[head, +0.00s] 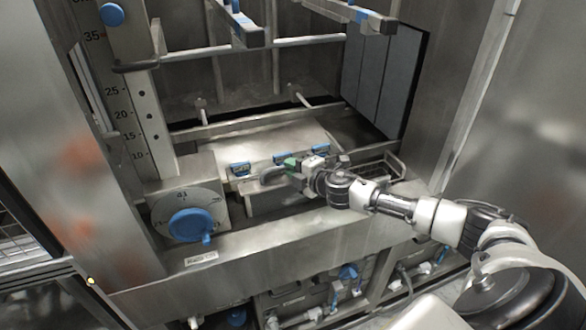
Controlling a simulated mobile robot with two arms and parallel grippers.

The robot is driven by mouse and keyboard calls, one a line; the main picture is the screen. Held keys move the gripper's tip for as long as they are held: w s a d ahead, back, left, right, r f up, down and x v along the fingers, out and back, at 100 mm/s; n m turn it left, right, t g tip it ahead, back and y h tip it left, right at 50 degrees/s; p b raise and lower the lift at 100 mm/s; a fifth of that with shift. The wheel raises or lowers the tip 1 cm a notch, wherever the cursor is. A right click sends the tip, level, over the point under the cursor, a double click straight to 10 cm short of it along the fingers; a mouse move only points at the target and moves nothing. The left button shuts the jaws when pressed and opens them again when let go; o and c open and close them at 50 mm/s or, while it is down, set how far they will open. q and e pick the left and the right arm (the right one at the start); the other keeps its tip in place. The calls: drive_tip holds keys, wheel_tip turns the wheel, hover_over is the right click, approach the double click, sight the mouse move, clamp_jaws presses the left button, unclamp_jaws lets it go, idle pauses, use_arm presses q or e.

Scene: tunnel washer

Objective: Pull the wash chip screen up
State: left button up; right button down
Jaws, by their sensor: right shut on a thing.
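The wash chip screen seems to be the low metal piece (262,200) at the front of the tunnel washer's open bay, with a grey loop handle (268,174) at its top. My right gripper (289,167) reaches in from the right and is shut at this handle. Its fingers are small in view and partly cover the handle. The screen's lower part is hidden behind the front metal ledge. My left gripper is not in view.
A pale flat panel (265,142) with several blue clips lies just behind the gripper. A blue dial knob (191,225) and a numbered scale (122,115) stand at left. Blue-tipped bars (248,32) hang above. Pipes and valves run below the ledge (270,250).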

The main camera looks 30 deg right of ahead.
wheel_tip(320, 180, up, 5)
drive_tip(key=p, duration=0.3)
drive_tip(key=shift+r, duration=0.2)
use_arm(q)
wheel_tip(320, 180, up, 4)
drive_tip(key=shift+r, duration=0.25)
use_arm(e)
drive_tip(key=shift+f, duration=0.2)
drive_tip(key=c, duration=1.1)
unclamp_jaws()
drive_tip(key=shift+s, duration=0.1)
drive_tip(key=shift+s+d+f, duration=0.1)
drive_tip(key=shift+s+d, duration=0.05)
drive_tip(key=shift+s, duration=0.15)
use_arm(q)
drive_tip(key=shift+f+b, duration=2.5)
use_arm(e)
drive_tip(key=v, duration=1)
